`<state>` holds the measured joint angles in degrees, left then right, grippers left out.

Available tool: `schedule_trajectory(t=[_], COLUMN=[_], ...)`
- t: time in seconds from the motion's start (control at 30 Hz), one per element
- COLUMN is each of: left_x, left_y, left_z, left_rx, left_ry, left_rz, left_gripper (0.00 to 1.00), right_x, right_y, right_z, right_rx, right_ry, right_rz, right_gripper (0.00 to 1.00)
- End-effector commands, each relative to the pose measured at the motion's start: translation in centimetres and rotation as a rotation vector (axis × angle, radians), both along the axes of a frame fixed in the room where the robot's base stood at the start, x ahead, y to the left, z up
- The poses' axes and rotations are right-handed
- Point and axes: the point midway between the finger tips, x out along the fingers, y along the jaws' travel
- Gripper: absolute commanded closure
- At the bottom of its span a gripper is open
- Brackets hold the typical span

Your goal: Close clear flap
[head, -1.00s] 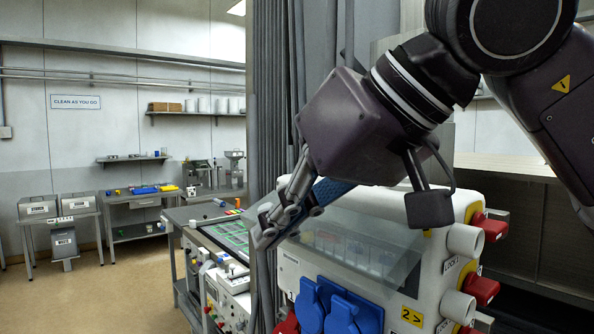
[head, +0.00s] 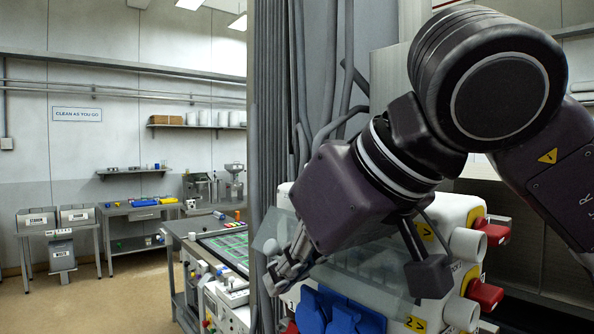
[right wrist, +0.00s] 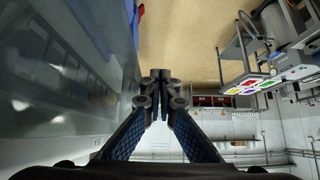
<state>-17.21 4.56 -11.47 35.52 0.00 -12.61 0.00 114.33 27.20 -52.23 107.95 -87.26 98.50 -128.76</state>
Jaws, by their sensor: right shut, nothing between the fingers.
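The clear flap (head: 382,286) is a see-through panel on the white machine at the lower middle of the head view. It is tilted, and my right gripper and wrist cover much of it. My right gripper (head: 275,272) is shut and empty at the flap's left part. Whether it touches the flap cannot be told in the head view. In the right wrist view the closed fingertips (right wrist: 160,92) point away from the camera, and the clear flap (right wrist: 60,85) fills the left side beside them. My left gripper is not in view.
Blue socket covers (head: 328,314) sit on the machine's front below the flap. Red and white connectors (head: 484,292) stick out of its right side. Grey hoses (head: 330,95) hang behind my wrist. A bench with a green panel (head: 232,250) stands to the left.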

Motion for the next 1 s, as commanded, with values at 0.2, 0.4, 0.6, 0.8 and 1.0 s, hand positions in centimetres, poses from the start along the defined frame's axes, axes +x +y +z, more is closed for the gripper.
schedule_trajectory(t=[0.2,0.4,0.6,0.8,1.0], left_x=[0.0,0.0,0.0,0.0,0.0], left_y=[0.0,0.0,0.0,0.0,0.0], left_z=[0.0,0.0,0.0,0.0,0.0], left_rx=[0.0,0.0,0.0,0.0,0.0], left_ry=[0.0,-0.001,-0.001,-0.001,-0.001], left_rz=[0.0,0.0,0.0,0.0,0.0], left_gripper=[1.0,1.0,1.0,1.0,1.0], right_x=[0.2,0.3,0.4,0.5,0.6], right_y=[-0.3,-0.4,-0.6,-0.7,-0.8], right_z=[-0.5,-0.7,-1.0,-1.2,-1.3], right_rx=[-0.052,-0.09,-0.12,-0.144,-0.158], right_ry=[-0.038,-0.067,-0.087,-0.103,-0.115], right_rz=[-0.001,0.0,0.0,0.0,-0.001], right_gripper=[1.0,1.0,1.0,1.0,1.0])
